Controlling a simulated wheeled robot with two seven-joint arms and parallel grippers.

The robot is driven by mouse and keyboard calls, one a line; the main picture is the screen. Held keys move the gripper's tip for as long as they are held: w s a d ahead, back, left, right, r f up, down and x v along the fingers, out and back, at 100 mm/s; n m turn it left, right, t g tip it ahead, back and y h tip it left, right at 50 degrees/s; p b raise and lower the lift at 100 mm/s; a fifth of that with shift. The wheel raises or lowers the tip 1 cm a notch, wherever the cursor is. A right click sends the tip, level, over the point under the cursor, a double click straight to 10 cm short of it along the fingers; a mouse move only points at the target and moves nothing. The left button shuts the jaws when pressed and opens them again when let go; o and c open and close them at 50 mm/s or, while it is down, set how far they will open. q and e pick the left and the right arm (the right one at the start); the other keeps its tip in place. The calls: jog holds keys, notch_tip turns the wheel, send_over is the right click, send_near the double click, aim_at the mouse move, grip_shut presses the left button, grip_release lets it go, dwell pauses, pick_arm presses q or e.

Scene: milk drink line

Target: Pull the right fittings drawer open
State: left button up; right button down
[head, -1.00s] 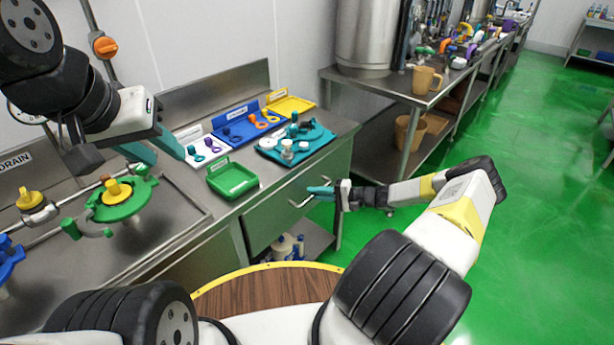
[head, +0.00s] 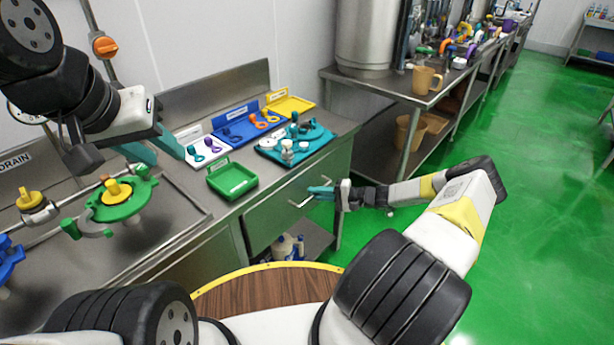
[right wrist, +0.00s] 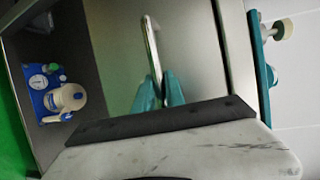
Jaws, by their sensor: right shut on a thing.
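The steel drawer front (head: 283,213) is under the counter at the centre of the head view and looks flush with the cabinet. Its bar handle (head: 297,204) also shows in the right wrist view (right wrist: 151,40). My right gripper (head: 318,191) is at the handle; in the right wrist view its teal fingers (right wrist: 160,88) are shut on the bar, one on each side. My left gripper (head: 155,150) is over the sink counter at the left, its teal fingers apart and empty.
A green tray (head: 233,182), a teal tray (head: 268,153) with fittings, and white, blue and yellow trays stand on the counter above. A shelf below holds white and blue bottles (head: 284,247). Green floor (head: 400,225) is free to the right.

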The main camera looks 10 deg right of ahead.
jog(key=s+d, duration=1)
jog(key=s, duration=0.3)
jog(key=s+d, duration=1)
jog(key=s, duration=0.3)
jog(key=shift+d, duration=0.1)
jog(key=c, duration=1.4)
grip_release()
jog(key=shift+d, duration=0.1)
jog(key=v, duration=0.7)
jog(key=shift+s+d, duration=0.2)
jog(key=shift+d, duration=0.1)
jog(key=shift+r, duration=0.1)
